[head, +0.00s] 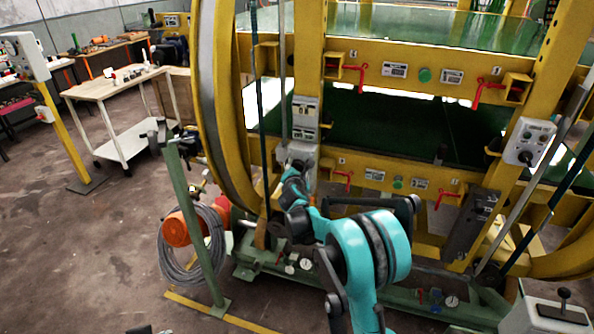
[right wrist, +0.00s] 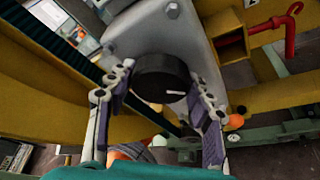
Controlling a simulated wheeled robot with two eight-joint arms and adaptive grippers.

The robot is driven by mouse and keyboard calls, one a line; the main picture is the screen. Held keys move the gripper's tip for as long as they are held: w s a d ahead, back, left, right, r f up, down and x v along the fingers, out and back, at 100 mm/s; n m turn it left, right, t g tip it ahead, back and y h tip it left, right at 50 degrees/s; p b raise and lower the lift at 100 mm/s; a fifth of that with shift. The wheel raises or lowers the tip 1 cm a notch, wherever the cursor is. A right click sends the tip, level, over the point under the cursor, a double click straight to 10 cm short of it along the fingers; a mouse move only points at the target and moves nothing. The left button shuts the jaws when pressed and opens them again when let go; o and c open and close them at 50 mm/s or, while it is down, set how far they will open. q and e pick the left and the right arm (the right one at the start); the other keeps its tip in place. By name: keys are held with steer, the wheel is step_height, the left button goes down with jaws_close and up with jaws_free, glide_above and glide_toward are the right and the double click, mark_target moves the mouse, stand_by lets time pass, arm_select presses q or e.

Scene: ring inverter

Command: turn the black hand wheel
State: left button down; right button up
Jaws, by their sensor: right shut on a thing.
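The black hand wheel (right wrist: 163,78) is a round dark knob with a white mark, on a pale grey housing (right wrist: 150,32) in the right wrist view. My right gripper (right wrist: 161,84) has its two fingers on either side of the wheel and is shut on it. In the head view my right gripper (head: 296,176) reaches up to the grey housing (head: 300,152) on the yellow frame. There the wheel is hidden behind my gripper. My left gripper is not in view.
A big yellow ring (head: 213,110) and frame stand around the gripper. Red levers (head: 355,75) and a control box (head: 528,141) are on the frame. A green post (head: 194,220) and coiled cable (head: 186,262) stand left of my arm.

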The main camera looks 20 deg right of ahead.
steer(key=shift+m+t+y, duration=0.3)
steer(key=shift+m+t, duration=0.2)
steer(key=shift+m, duration=0.4)
steer(key=o, duration=1.2)
steer(key=v, duration=1.2)
steer(key=shift+f, duration=0.1)
